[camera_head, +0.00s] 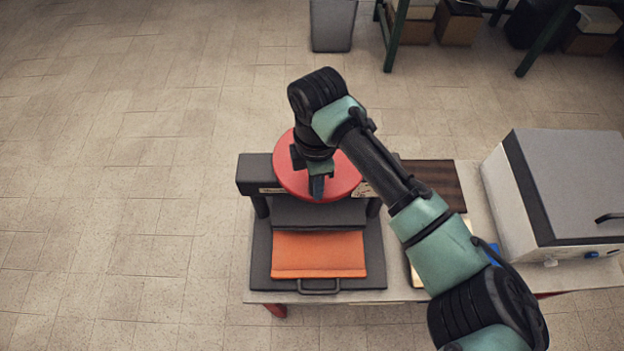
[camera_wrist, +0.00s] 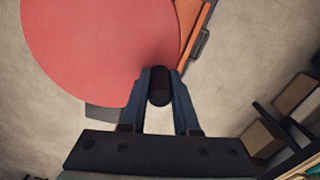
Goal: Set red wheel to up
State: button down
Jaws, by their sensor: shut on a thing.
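The red wheel (camera_head: 345,181) is a flat round disc on top of a dark press on the table, seen from above. It fills the upper left of the wrist view (camera_wrist: 95,50). A dark round knob (camera_wrist: 159,86) stands at the wheel's rim in the wrist view. My gripper (camera_wrist: 160,76) has its two blue fingers on either side of the knob, shut on it. In the head view my gripper (camera_head: 316,186) is over the wheel, and my wrist hides part of the wheel and the knob.
An orange cloth or pad (camera_head: 318,255) lies on the press's dark base (camera_head: 260,270), which has a front handle. A grey-lidded white box (camera_head: 510,195) stands at the table's right. My arm crosses above the table. Open floor lies to the left.

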aim_at(349, 181)
jog(key=d+n+b, duration=0.1)
jog(key=d+n, duration=0.2)
jog(key=shift+w+f+n+b, duration=0.1)
jog(key=shift+n+b, duration=0.2)
jog(key=shift+b, duration=0.1)
jog(key=d+n+b, duration=0.1)
jog(key=n, duration=0.1)
jog(key=w+d+n+b, duration=0.1)
jog(key=d+n, duration=0.1)
jog(key=shift+w+b, duration=0.15)
jog(key=shift+b, duration=0.2)
jog(key=shift+w+d+n+b, duration=0.35)
jog(key=shift+n, duration=0.65)
jog(key=shift+w+d+r+b, duration=0.2)
jog(key=shift+w+d+b, duration=0.25)
jog(key=shift+w+d, duration=0.35)
jog(key=shift+w, duration=0.1)
jog(key=c, duration=0.6)
grip_release()
jog(key=shift+a, duration=0.1)
jog(key=shift+c, duration=0.2)
